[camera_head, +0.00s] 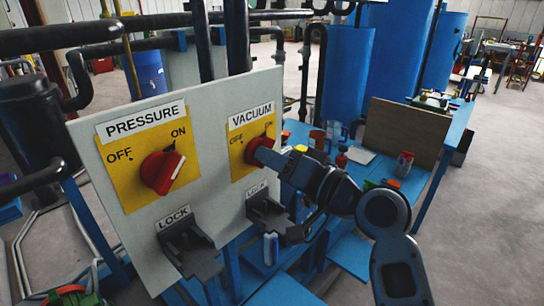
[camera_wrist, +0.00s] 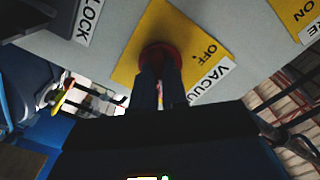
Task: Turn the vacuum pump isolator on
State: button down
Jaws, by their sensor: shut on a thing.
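The vacuum isolator is a red rotary knob (camera_head: 254,150) on a yellow plate (camera_head: 238,170) marked OFF and ON, under a VACUUM label on the right of a grey panel. My gripper (camera_head: 264,156) is at this knob and covers much of it in the head view. In the wrist view the two dark fingers (camera_wrist: 159,80) are shut on the red knob (camera_wrist: 160,54), one on each side. The knob's pointing direction is hard to tell because the fingers hide its grip.
A second red knob (camera_head: 162,172) on a yellow plate under a PRESSURE label sits to the left on the panel (camera_head: 205,110). Black lock brackets (camera_head: 188,250) stick out below both knobs. A blue bench (camera_head: 425,180) with small items stands behind my arm.

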dwell(0.4)
jog(key=c, duration=1.2)
grip_release()
jog(key=shift+o, duration=0.2)
jog(key=b+v, duration=0.1)
jog(key=v, duration=0.6)
jog(key=shift+s+d, duration=0.2)
jog(key=shift+d, duration=0.15)
jog(key=shift+f, duration=0.1)
